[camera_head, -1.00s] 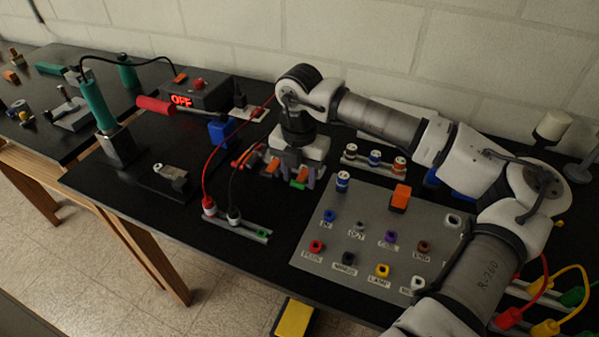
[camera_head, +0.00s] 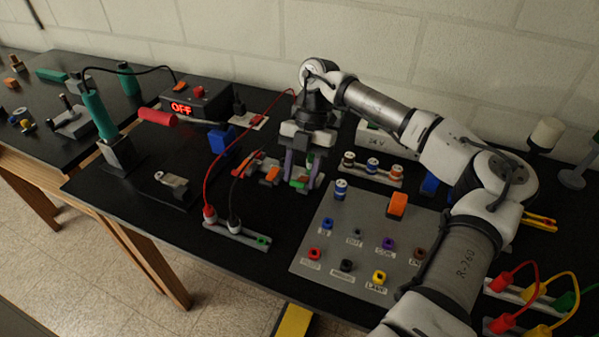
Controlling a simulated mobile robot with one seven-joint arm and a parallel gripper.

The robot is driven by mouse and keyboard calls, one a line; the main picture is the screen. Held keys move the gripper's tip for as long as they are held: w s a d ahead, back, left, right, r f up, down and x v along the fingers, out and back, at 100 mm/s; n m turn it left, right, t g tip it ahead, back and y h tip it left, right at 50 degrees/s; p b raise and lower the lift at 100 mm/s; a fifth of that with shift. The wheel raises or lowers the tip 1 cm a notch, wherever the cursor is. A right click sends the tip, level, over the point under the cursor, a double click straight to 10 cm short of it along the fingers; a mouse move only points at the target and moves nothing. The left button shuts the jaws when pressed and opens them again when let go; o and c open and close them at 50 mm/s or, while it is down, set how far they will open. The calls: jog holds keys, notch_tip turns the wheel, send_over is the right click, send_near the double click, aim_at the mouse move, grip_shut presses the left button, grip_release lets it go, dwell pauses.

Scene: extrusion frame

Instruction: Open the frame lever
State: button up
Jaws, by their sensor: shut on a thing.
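The small extrusion frame (camera_head: 270,173) stands on the black bench behind the banana-plug strip, with orange, red and grey parts showing. My gripper (camera_head: 302,180) points down at its right side. Its two grey-purple fingers are closed around a small part there, with green and orange bits showing near the fingertips. I take this part to be the frame lever; its shape and angle are mostly hidden by the fingers.
A strip with red and black plugs (camera_head: 236,233) stands in front, its cables rising close beside the frame. A grey panel (camera_head: 320,257) with coloured sockets lies to the right. A soldering iron holder (camera_head: 120,155) and a box reading OFF (camera_head: 196,100) are at left.

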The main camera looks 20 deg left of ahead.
jog(key=shift+w+r+g+p, duration=0.2)
jog(key=shift+w+g+p, duration=0.3)
jog(key=shift+g, duration=0.5)
jog(key=shift+w+r+g+p, duration=0.15)
jog(key=shift+w+g+p, duration=0.15)
jog(key=shift+g+p, duration=0.55)
jog(key=shift+g, duration=0.25)
jog(key=o, duration=1)
